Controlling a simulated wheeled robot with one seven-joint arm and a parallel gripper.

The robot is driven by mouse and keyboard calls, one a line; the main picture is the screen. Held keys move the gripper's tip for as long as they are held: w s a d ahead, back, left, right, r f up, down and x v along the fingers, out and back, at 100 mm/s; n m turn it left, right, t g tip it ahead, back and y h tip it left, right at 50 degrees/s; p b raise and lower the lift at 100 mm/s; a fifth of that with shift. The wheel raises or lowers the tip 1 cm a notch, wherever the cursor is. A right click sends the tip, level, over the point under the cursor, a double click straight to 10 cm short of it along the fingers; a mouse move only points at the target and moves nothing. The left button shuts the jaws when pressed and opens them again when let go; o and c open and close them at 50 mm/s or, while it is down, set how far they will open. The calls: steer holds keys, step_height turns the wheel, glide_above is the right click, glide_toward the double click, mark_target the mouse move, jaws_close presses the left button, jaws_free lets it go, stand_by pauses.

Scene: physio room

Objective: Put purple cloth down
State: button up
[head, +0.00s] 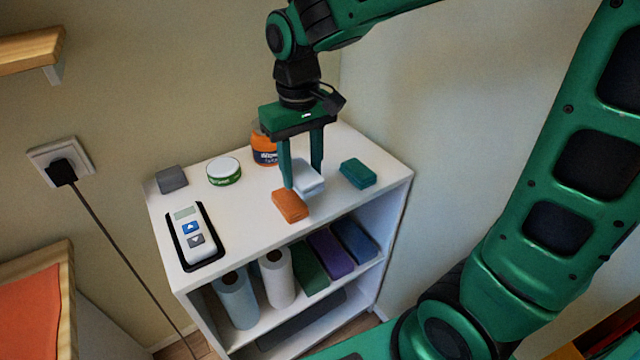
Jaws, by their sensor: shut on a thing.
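My gripper (303,178) points down over the white shelf unit's top (250,222). Its fingers are shut on a small pale blue-white folded cloth (310,184), which is at or just above the top; I cannot tell if it touches. The only purple cloth in view (330,254) is folded on the shelf below, between a green cloth (308,268) and a blue cloth (354,241), away from my gripper.
An orange cloth (290,206) lies close in front of the held cloth, a teal cloth (357,173) to the right. An orange jar (264,149), green-white tin (224,171), grey cloth (172,179) and remote in a black holder (194,237) stand on top. Rolls (277,278) fill the lower left.

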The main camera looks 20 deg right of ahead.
steer(key=w+d+f, duration=0.1)
steer(key=d, duration=0.1)
steer(key=w+d+f, duration=0.3)
steer(key=d+f, duration=0.1)
steer(key=d, duration=0.1)
steer(key=shift+w+d+f, duration=0.1)
steer(key=shift+w+f, duration=0.05)
steer(key=shift+w, duration=0.25)
steer(key=shift+f, duration=1.95)
steer(key=o, duration=1.1)
steer(key=shift+f, duration=0.1)
steer(key=shift+o, duration=0.2)
step_height(320, 180, up, 12)
